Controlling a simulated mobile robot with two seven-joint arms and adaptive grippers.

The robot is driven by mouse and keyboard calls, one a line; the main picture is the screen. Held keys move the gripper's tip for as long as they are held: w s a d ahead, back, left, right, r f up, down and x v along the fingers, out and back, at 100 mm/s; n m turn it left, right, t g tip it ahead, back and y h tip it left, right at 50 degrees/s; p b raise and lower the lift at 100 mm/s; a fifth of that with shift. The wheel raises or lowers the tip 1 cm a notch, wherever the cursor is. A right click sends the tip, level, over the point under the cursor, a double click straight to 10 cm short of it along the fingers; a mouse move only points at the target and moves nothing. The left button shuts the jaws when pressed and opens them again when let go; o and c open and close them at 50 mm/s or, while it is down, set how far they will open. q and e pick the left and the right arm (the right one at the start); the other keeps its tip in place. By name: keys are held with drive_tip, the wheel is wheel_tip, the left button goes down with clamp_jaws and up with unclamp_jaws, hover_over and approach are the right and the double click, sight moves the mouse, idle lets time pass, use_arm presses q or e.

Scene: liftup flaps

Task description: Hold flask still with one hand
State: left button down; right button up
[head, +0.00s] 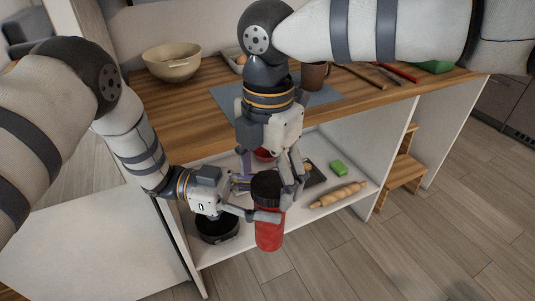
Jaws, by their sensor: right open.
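The red flask (269,232) with a black ribbed lid (267,187) stands upright at the front edge of the open shelf, and its lower end overlaps that edge in the view. My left gripper (258,208) comes in from the left and is shut on the flask. One finger crosses its front just below the lid; the other is largely hidden behind it. My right gripper (289,185) points down from above, open, with its fingers close by the right side of the lid. I cannot tell whether they touch it.
The shelf (315,219) holds a rolling pin (338,195), a green block (338,168) and a black round pan (217,229). Above, the wooden counter (196,115) carries a beige bowl (172,63) and a brown mug (315,76). A wooden step stool (404,172) stands right; the front floor is clear.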

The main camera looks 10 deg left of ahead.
drive_tip(key=shift+f, duration=0.25)
drive_tip(key=c, duration=1.2)
drive_tip(key=n, duration=1)
drive_tip(key=shift+s, duration=0.1)
drive_tip(key=n, duration=0.7)
drive_tip(key=shift+d, duration=0.2)
drive_tip(key=n, duration=0.4)
drive_tip(key=shift+r, duration=0.1)
drive_tip(key=n, duration=0.6)
drive_tip(key=shift+d+n, duration=0.1)
drive_tip(key=shift+n, duration=0.3)
drive_tip(key=n, duration=0.3)
drive_tip(key=shift+w, duration=0.2)
drive_tip(key=n, duration=0.5)
drive_tip(key=shift+w+n, duration=0.1)
drive_tip(key=shift+n, duration=0.3)
